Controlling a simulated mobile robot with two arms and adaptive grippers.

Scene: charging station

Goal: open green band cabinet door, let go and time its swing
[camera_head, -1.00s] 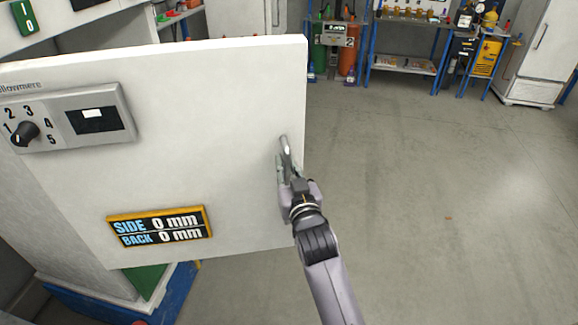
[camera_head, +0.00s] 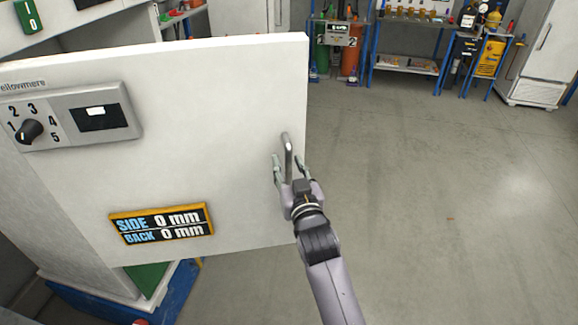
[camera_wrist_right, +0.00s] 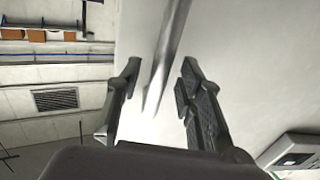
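The white cabinet door (camera_head: 215,110) stands swung open and fills the left half of the head view. It carries a dial panel, a small display and a sign reading SIDE 0 mm, BACK 0 mm. A strip of green (camera_head: 146,277) shows below the door; the rest of the cabinet behind is mostly hidden. The metal bar handle (camera_head: 287,152) is near the door's right edge. My right gripper (camera_head: 290,170) is open at the handle. In the right wrist view the handle (camera_wrist_right: 168,60) lies between the spread fingers (camera_wrist_right: 157,85), apart from both. My left gripper is not in view.
A blue base (camera_head: 178,290) sits under the cabinet. Open grey floor (camera_head: 440,210) lies to the right. Blue-framed workbenches (camera_head: 405,60) and a white refrigerator-like cabinet (camera_head: 537,55) stand along the back.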

